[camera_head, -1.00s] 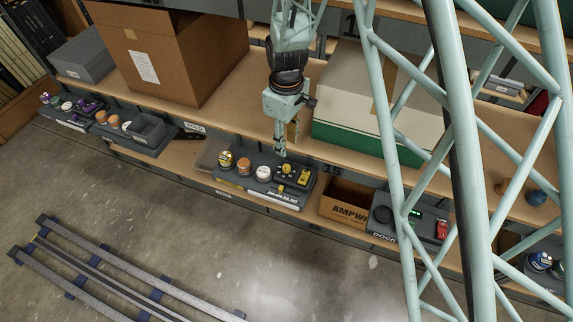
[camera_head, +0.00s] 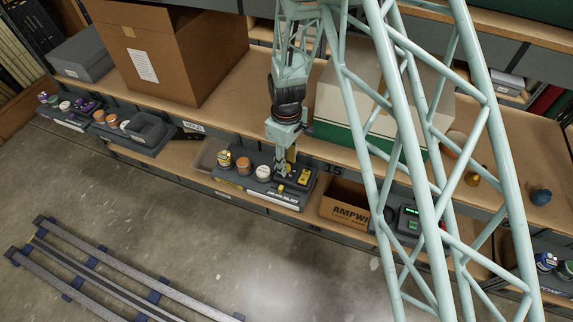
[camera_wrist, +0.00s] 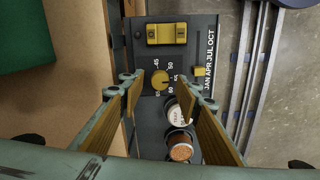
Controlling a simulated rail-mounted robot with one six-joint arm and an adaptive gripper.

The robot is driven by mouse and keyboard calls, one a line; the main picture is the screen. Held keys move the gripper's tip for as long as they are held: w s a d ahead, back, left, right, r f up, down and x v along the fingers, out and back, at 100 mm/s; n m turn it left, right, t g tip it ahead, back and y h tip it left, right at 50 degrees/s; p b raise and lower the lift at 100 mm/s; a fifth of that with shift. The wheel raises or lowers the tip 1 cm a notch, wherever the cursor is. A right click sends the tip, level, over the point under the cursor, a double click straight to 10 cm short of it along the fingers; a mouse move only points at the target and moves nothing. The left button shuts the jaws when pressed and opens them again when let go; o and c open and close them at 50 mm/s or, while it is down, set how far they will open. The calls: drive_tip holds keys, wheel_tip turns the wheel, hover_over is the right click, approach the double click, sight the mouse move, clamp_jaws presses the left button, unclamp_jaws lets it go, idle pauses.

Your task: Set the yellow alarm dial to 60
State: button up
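The yellow alarm dial (camera_wrist: 160,79) is a round knob on a dark grey panel (camera_wrist: 201,36) in the wrist view. White numbers ring it; 45, 50 and 60 can be read, and others are partly covered. The dial's exact setting is too small to read surely. My gripper (camera_wrist: 159,88) is open, with one finger on each side of the dial; I cannot tell whether either finger touches it. In the head view my gripper (camera_head: 283,172) points down over the panel (camera_head: 237,187) and largely hides the dial.
A yellow handle-like control (camera_wrist: 166,33) and a smaller yellow slider (camera_wrist: 200,71) by month labels share the panel. White-lidded (camera_wrist: 177,114) and orange-lidded (camera_wrist: 180,147) jars stand close by the right finger. An open AMPWR box (camera_head: 345,205) is right of the panel. The upper shelf edge is close behind.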

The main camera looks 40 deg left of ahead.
drive_tip(key=shift+f, duration=0.45)
drive_tip(key=c, duration=0.9)
drive_tip(key=shift+o, duration=0.2)
drive_tip(key=shift+m, duration=0.5)
drive_tip(key=m, duration=0.4)
drive_tip(key=shift+m, duration=2.6)
